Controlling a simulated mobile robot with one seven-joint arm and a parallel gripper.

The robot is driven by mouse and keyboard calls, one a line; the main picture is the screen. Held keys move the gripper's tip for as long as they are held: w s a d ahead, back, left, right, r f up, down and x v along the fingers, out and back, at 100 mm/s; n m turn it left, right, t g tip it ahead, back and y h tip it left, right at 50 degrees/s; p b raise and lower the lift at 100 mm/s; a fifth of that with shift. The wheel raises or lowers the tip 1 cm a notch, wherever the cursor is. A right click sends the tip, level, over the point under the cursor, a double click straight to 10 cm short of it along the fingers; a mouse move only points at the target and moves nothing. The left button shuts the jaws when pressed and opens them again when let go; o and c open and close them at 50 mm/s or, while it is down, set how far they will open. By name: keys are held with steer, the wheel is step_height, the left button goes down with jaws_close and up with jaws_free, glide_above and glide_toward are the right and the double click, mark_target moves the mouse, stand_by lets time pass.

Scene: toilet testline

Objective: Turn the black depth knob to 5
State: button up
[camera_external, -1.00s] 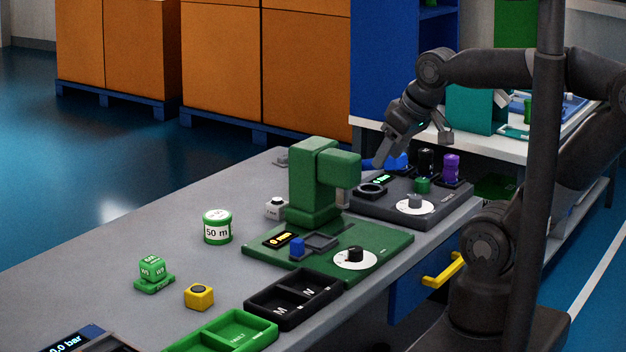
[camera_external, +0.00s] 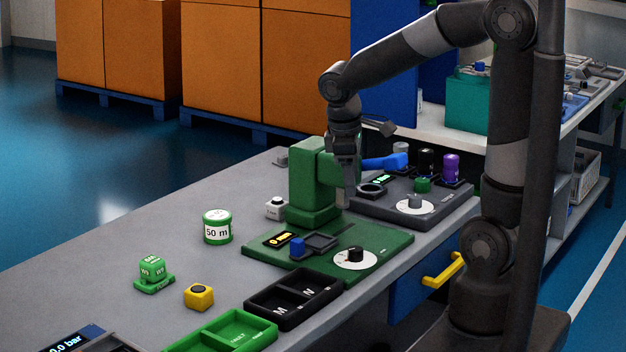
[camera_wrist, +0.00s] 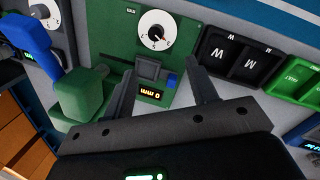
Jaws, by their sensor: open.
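The black depth knob (camera_external: 355,254) sits on a white round dial at the right front of the green machine's base plate (camera_external: 390,242). In the wrist view the knob (camera_wrist: 156,34) is on its dial beyond my fingertips, clear of both. My gripper (camera_external: 347,194) points down beside the green machine's head, above and behind the knob. In the wrist view my gripper (camera_wrist: 161,68) is open, with nothing between its fingers.
The green machine's upright (camera_external: 313,185) stands close beside my gripper. A dark grey machine with a grey knob (camera_external: 414,201) and a blue lever (camera_external: 385,161) is behind. A black two-part tray (camera_external: 293,300) lies in front. A blue button (camera_external: 297,247) is near the display.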

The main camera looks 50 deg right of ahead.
mark_target(355, 248)
steer(key=d+f+n+g, duration=0.1)
steer(key=f, duration=0.5)
steer(key=w+d+f+n+g, duration=0.1)
steer(key=f, duration=0.5)
steer(key=d+f+n+g+h, duration=0.1)
steer(key=d+f, duration=0.1)
steer(key=f, duration=0.4)
steer(key=shift+w, duration=0.35)
steer(key=shift+c, duration=0.3)
steer(key=c, duration=0.9)
